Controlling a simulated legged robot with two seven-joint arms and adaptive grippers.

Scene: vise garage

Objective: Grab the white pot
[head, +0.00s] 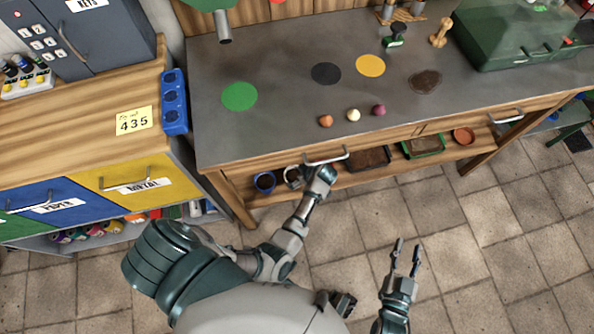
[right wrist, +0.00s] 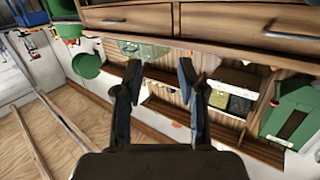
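A white pot (head: 291,178) with dark contents is on the low shelf under the workbench, just right of a blue pot (head: 265,182). It is partly hidden by my left gripper (head: 311,176), which reaches to the shelf front at its right side, below a drawer handle. I cannot tell whether the left fingers touch the pot or how far apart they are. My right gripper (head: 405,254) is open and empty above the tiled floor. Its spread fingers (right wrist: 158,85) also show in the right wrist view, with nothing between them.
The shelf also bears a dark tray (head: 368,158), a green tray (head: 424,146) and a terracotta pot (head: 464,136). Drawer handles (head: 326,158) stick out above it. A drawer cabinet (head: 88,192) stands at left. The tiled floor (head: 480,240) at right is clear.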

